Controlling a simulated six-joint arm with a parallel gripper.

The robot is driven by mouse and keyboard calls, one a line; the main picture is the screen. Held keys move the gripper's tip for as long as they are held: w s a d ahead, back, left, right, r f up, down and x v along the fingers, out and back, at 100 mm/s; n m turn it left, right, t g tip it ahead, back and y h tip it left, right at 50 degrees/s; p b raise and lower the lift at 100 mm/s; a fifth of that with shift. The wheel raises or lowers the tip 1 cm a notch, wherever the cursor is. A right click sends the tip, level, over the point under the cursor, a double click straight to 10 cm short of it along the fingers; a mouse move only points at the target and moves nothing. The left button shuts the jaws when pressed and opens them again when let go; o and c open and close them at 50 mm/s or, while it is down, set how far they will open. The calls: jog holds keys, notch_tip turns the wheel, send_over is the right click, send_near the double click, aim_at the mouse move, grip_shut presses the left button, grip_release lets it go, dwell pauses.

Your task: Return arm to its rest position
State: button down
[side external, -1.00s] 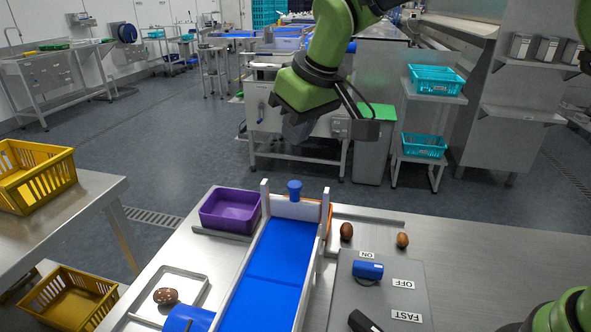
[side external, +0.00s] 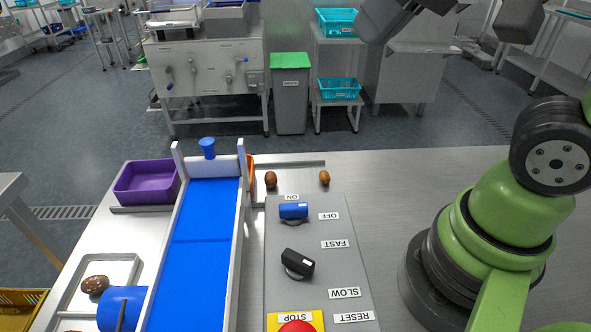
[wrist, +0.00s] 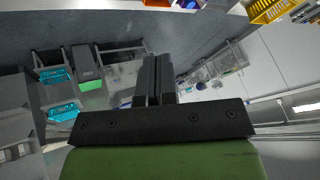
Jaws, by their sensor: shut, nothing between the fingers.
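My gripper (wrist: 154,80) shows in the wrist view with its two dark fingers together and nothing between them. The fingers point away from the bench, toward the floor and room. In the side external view, dark grey parts of my arm's end hang at the top edge, high above the bench and cut off by the frame. My green arm base and lower joint stand on the right of the bench, clear of the control panel (side external: 341,268).
The bench holds a blue conveyor belt (side external: 205,225), a purple bin (side external: 147,184) and a partly hidden orange bin (side external: 250,170). Two dates lie behind the panel, one (side external: 271,179) left of the other (side external: 324,178). A speckled date (side external: 95,285) lies in a metal tray (side external: 70,299).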

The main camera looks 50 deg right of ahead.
jog(key=shift+m+t, duration=0.3)
jog(key=shift+m, duration=0.3)
jog(key=s, duration=0.1)
jog(key=s+f, duration=0.1)
jog(key=s, duration=0.1)
jog(key=s+f, duration=0.1)
jog(key=s, duration=0.1)
jog(key=shift+d, duration=0.3)
